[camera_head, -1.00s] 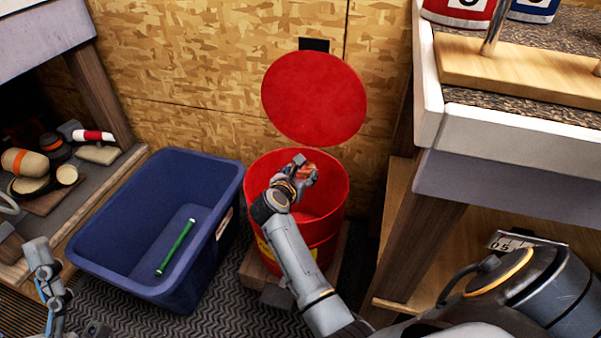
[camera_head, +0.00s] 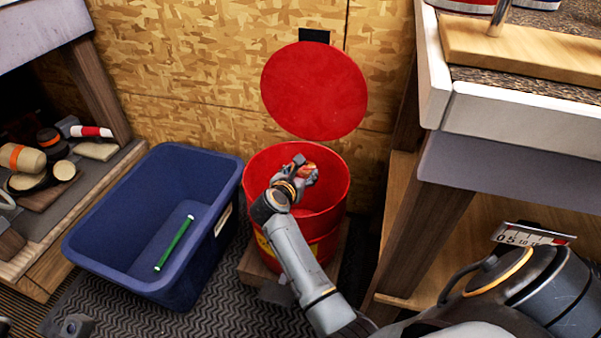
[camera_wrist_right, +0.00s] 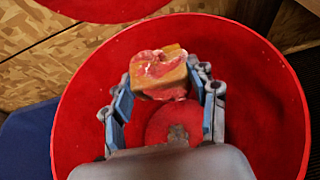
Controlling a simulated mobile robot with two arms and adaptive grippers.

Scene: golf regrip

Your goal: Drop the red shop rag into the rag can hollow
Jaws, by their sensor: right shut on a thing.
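The red shop rag (camera_wrist_right: 160,72) is a crumpled red and orange-tan lump between the fingers of my right gripper (camera_wrist_right: 164,98) in the right wrist view. In the head view my right gripper (camera_head: 300,178) is shut on the rag (camera_head: 308,169), at the mouth of the red rag can (camera_head: 333,188). The can's round lid (camera_head: 314,90) stands raised behind it. In the wrist view the can's red wall (camera_wrist_right: 85,105) surrounds the gripper, and the hollow's floor shows partly below the rag.
A blue bin (camera_head: 120,225) with a green stick (camera_head: 174,243) stands left of the can. A bench (camera_head: 520,135) is on the right, its leg close to the can. A low shelf with assorted items (camera_head: 45,205) is at the far left. A chipboard wall is behind.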

